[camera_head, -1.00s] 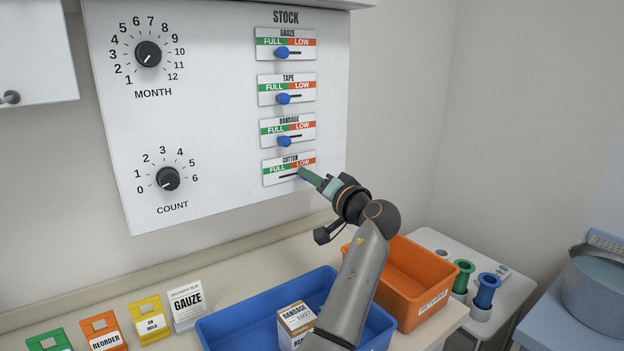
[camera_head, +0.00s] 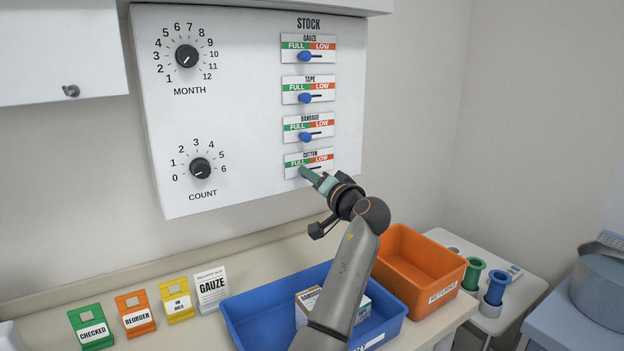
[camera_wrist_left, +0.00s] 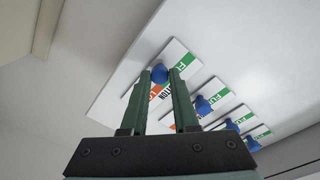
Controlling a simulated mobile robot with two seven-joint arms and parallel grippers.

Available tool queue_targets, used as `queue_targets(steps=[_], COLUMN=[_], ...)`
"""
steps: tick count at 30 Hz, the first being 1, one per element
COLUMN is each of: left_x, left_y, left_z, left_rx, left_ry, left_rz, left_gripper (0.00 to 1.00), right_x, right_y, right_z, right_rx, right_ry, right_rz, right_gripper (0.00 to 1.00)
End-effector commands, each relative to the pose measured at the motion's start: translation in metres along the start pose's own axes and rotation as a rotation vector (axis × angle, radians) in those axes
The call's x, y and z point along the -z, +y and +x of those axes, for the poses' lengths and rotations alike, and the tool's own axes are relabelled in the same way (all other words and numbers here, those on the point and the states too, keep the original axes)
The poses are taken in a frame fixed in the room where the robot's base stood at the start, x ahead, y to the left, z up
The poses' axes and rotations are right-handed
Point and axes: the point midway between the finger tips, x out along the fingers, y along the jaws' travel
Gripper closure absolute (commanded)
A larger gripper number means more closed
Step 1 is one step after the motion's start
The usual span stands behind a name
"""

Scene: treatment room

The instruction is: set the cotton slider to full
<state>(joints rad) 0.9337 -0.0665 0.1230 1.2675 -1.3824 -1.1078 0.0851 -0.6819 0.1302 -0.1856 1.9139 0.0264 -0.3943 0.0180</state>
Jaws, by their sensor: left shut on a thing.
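The cotton slider plate (camera_head: 321,157) is lowest in the STOCK column, with green FULL at left and orange LOW at right. My left gripper (camera_head: 305,171) has its green fingertips at the left-middle of this plate, under the word FULL. They cover the knob in the head view. In the left wrist view the blue cotton knob (camera_wrist_left: 159,74) sits between the two fingers of my left gripper (camera_wrist_left: 161,77), which are shut on it. My right gripper is not in view.
The bandage (camera_head: 305,137), tape (camera_head: 305,98) and gauze (camera_head: 305,56) knobs sit above on their plates. Two dials are at left on the panel. A blue bin (camera_head: 240,318) and an orange bin (camera_head: 395,243) stand on the counter below.

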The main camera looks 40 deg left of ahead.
Motion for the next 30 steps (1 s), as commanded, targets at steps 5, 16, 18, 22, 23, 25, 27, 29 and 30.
queue_targets(steps=[5, 16, 18, 22, 23, 25, 27, 29, 30], left_x=[-0.005, -0.003, -0.003, -0.003, -0.002, -0.002, -0.003, -0.004, -0.004], left_y=[0.0, -0.001, -0.001, 0.0, 0.0, 0.001, 0.001, 0.002, 0.002], left_z=[0.001, 0.001, 0.001, -0.001, -0.002, -0.008, -0.018, -0.029, -0.038], left_rx=[0.004, 0.003, 0.003, 0.003, 0.002, 0.002, 0.001, -0.001, 0.0], left_ry=[-0.016, -0.01, -0.009, -0.008, -0.007, -0.006, -0.006, -0.006, -0.006], left_rz=[0.004, 0.002, 0.002, 0.001, 0.001, 0.0, -0.001, -0.001, -0.001], left_gripper=[1.0, 0.42, 0.42, 0.42, 0.42, 0.42, 0.42, 0.42, 0.42], right_x=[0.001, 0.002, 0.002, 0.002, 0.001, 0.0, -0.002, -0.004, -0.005], right_y=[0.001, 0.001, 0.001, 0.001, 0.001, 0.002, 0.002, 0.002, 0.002], right_z=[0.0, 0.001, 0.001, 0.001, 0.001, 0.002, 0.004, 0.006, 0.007], right_rx=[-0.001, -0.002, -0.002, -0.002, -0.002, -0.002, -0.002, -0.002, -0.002], right_ry=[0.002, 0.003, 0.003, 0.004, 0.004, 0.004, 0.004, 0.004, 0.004], right_rz=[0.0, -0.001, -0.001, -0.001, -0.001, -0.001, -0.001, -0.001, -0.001], right_gripper=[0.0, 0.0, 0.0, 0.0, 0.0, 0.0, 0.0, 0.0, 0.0])
